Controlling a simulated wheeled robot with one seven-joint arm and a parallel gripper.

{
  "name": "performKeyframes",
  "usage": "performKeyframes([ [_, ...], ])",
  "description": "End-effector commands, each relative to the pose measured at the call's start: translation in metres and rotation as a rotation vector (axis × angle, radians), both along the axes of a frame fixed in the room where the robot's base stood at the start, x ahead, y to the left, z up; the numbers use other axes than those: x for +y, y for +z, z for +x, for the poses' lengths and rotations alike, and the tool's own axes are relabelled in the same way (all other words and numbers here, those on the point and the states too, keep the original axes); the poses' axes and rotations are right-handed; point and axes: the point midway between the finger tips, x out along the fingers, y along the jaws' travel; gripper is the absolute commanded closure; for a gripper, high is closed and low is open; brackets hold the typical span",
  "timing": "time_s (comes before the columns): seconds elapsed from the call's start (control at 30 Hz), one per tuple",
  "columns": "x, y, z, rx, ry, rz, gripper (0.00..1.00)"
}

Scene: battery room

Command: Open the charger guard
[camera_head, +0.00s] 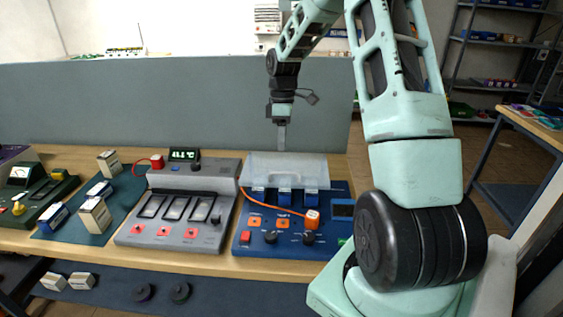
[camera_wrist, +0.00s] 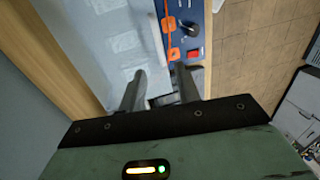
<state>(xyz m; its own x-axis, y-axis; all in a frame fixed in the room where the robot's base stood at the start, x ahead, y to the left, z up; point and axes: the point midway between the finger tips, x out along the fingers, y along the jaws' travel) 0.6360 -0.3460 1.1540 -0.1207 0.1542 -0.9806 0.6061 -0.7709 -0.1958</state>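The charger guard (camera_head: 286,168) is a clear, frosted cover on the back half of the blue charger (camera_head: 262,218). It lies over the bays, and the front ends of several blue batteries (camera_head: 284,196) show at its front edge. In the wrist view the guard (camera_wrist: 100,30) fills the upper left, with pale shapes blurred beneath it. My gripper (camera_head: 282,148) points down at the guard's far edge in the head view; contact cannot be told. In the wrist view my gripper (camera_wrist: 161,74) has its two fingers apart, with nothing clearly between them.
A grey charger (camera_head: 180,205) with a lit display stands to the left, and small boxes (camera_head: 95,214) sit on a dark green mat. An orange cable with a plug (camera_head: 312,218) crosses the blue charger. A grey partition (camera_head: 180,105) rises behind the bench.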

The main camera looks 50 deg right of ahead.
Motion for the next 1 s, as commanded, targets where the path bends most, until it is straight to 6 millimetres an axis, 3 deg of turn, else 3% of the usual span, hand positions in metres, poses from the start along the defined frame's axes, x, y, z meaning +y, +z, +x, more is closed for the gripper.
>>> performKeyframes([
  [0.2, 0.008, -0.042, -0.006, 0.005, 0.0, 0.003, 0.67],
  [0.4, 0.012, -0.07, -0.009, 0.003, 0.0, 0.001, 0.67],
  [0.83, 0.013, -0.081, -0.01, 0.0, -0.001, -0.001, 0.67],
  [0.87, 0.013, -0.081, -0.01, 0.0, -0.001, -0.001, 0.7],
  [0.97, 0.013, -0.081, -0.01, 0.0, -0.001, -0.001, 0.98],
  [1.0, 0.013, -0.081, -0.01, 0.0, -0.001, -0.001, 1.0],
])
